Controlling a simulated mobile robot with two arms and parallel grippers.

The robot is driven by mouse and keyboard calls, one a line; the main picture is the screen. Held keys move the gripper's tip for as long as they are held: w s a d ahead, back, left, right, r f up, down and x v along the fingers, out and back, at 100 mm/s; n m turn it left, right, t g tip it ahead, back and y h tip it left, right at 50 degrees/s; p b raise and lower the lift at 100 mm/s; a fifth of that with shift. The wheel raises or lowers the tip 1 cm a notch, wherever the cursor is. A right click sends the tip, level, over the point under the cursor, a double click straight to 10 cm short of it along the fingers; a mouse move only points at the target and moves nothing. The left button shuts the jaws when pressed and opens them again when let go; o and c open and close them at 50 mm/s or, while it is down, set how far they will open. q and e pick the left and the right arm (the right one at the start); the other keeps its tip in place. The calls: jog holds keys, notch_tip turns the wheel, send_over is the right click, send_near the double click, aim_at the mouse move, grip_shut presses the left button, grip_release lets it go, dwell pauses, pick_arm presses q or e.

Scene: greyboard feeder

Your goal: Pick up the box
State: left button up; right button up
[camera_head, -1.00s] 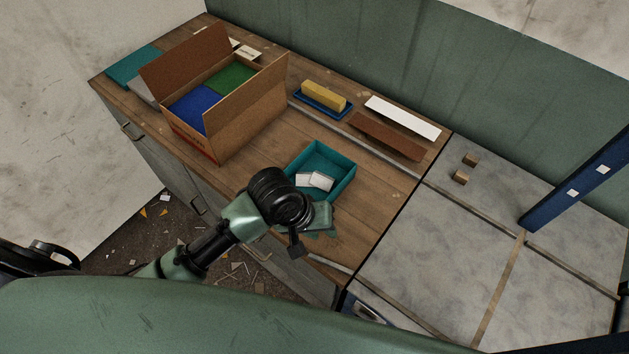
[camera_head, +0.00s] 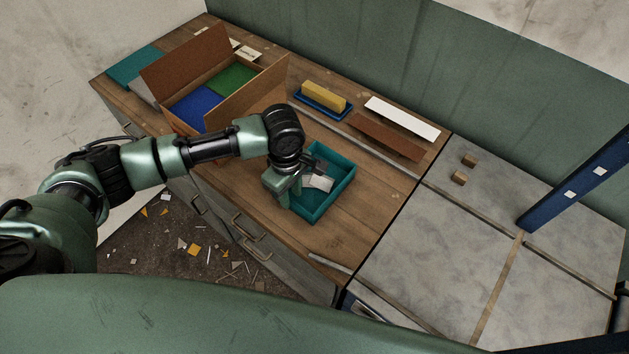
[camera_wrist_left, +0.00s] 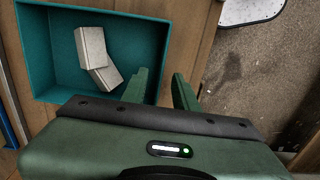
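A teal open box (camera_head: 325,203) stands on the wooden worktop with white pieces (camera_head: 320,182) in it. Beside it to the upper left is a large open cardboard box (camera_head: 245,112) holding blue and green contents. My left gripper (camera_head: 290,192) is at the teal box's left wall. In the left wrist view, the teal box (camera_wrist_left: 35,50) shows with two white blocks (camera_wrist_left: 96,58) inside. There the left gripper (camera_wrist_left: 162,88) is open, one finger over the box's inside and the other outside, with the wall between them. Contact with the wall cannot be told. My right gripper is not in view.
A yellow block (camera_head: 324,94) on a blue tray, a brown board (camera_head: 388,137) and a white board (camera_head: 403,117) lie behind. Small wooden cubes (camera_head: 459,178) sit on the grey surface at right. A blue post (camera_head: 575,185) stands there. Worktop right of the teal box is clear.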

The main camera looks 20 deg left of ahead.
aim_at(293, 209)
pick_arm(q)
notch_tip(293, 209, down, 4)
jog(key=shift+f+p, duration=0.1)
jog(key=shift+p, duration=0.2)
grip_shut()
dwell(1.3)
